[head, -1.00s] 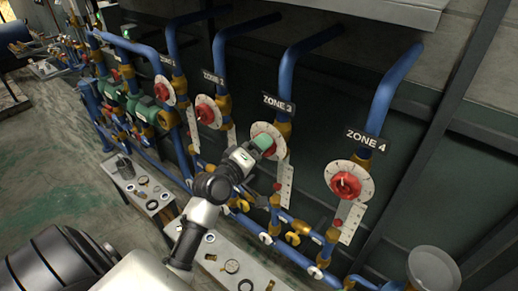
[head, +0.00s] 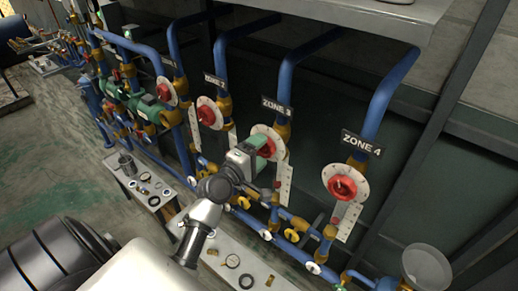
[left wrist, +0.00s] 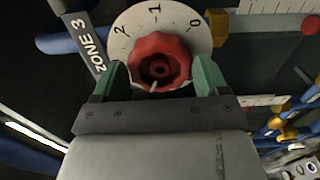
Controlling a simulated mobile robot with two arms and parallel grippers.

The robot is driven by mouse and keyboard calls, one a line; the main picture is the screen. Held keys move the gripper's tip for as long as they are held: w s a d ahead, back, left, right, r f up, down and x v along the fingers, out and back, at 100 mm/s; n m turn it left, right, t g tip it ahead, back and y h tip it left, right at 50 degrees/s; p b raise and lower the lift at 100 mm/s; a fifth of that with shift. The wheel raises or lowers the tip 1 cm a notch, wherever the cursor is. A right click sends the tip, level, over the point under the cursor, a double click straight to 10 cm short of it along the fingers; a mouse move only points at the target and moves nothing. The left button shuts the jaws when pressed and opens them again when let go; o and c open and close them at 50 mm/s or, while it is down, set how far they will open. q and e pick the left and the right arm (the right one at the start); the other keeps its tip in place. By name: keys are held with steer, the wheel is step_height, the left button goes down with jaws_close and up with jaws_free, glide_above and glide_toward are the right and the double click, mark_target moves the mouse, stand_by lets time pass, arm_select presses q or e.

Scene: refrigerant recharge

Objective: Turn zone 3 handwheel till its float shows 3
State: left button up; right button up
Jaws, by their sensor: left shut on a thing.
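The zone 3 handwheel is a red lobed knob (left wrist: 160,62) in front of a white dial (left wrist: 122,42) marked 0, 1 and 2. A pale mark shows on the knob's lower edge. My left gripper (left wrist: 158,78) has its green fingers on both sides of the knob, shut on it. In the head view my left gripper (head: 262,146) covers most of the knob, and part of the white dial (head: 262,131) shows behind. The zone 3 float scale (head: 283,185) is a white strip below, partly hidden by the gripper; its reading is too small to tell. My right gripper is not in view.
The zone 4 handwheel (head: 342,188) is to the right and the zone 2 handwheel (head: 207,116) to the left, on blue pipes. A low bench (head: 222,250) with small parts stands below. A grey funnel-like bowl (head: 428,264) is at lower right.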

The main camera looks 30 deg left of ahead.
arm_select(q)
steer(key=shift+r+n, duration=0.2)
steer(key=shift+n, duration=0.2)
steer(key=o, duration=0.9)
steer(key=shift+s+a+f, duration=0.1)
steer(key=shift+s, duration=0.1)
steer(key=shift+s+f, duration=0.1)
steer(key=shift+s, duration=0.4)
steer(key=shift+s+a, duration=0.2)
steer(key=shift+s, duration=2.7)
